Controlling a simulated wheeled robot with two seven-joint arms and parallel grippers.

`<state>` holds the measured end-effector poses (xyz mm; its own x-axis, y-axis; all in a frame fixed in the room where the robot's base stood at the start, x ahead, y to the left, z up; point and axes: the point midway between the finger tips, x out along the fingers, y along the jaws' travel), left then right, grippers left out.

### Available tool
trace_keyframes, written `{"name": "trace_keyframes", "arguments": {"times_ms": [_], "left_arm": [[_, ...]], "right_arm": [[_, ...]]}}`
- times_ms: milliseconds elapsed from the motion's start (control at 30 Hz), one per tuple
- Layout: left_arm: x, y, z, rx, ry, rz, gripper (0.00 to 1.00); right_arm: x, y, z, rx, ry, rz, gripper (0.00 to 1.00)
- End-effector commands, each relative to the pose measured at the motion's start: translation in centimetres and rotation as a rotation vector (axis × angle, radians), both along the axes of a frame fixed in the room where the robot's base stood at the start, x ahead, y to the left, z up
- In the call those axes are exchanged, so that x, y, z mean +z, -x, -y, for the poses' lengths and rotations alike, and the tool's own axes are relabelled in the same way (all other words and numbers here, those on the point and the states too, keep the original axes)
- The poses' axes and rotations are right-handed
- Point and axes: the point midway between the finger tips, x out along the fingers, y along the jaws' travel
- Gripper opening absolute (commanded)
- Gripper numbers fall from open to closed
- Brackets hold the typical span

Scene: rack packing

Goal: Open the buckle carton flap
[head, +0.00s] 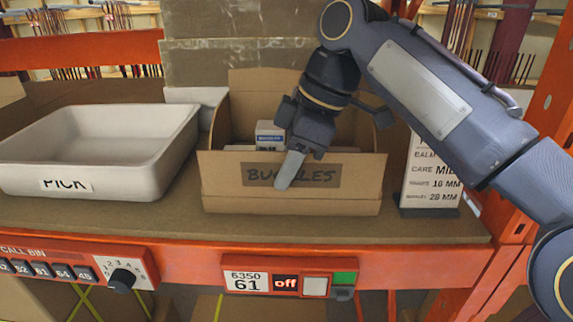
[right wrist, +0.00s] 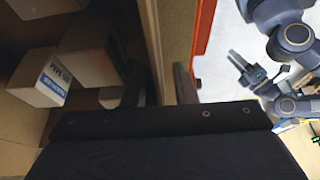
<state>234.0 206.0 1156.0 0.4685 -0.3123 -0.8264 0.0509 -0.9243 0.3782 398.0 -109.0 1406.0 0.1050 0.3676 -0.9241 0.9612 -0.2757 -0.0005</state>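The buckle carton (head: 226,186) is an open-topped cardboard box on the shelf, its front marked BUCKLES. A back panel (head: 257,86) stands up behind its opening. My right gripper (head: 289,170) points down over the carton's front wall, with one finger in front of the lettering. The other finger is hidden in the head view. In the right wrist view the fingers (right wrist: 160,85) stand on either side of the wall (right wrist: 173,35), apart from each other. White boxes with blue labels (right wrist: 53,80) lie inside. My left gripper (right wrist: 240,62) shows small, away from the carton.
A white PICK tray (head: 100,185) stands left of the carton, with a gap between. A label stand (head: 431,180) is close on the right, by the orange rack post. The orange shelf edge (head: 200,262) carries a display reading 61 and off.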

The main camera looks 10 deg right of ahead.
Motion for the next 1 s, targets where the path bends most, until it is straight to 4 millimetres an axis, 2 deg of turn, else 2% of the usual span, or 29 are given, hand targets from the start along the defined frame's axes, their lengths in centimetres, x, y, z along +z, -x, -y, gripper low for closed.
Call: {"name": "trace_keyframes", "arguments": {"times_ms": [300,500,1000], "left_arm": [[0.02,0.00,0.00,0.000,0.000,0.000,0.36],[0.02,0.00,0.00,0.000,0.000,0.000,0.36],[0.02,0.00,0.00,0.000,0.000,0.000,0.36]], "right_arm": [[-0.26,-0.05,-0.09,-0.001,0.000,0.002,0.24],[-0.26,-0.05,-0.09,0.000,-0.001,0.001,0.00],[-0.26,-0.05,-0.09,0.000,0.000,0.001,0.00]]}}
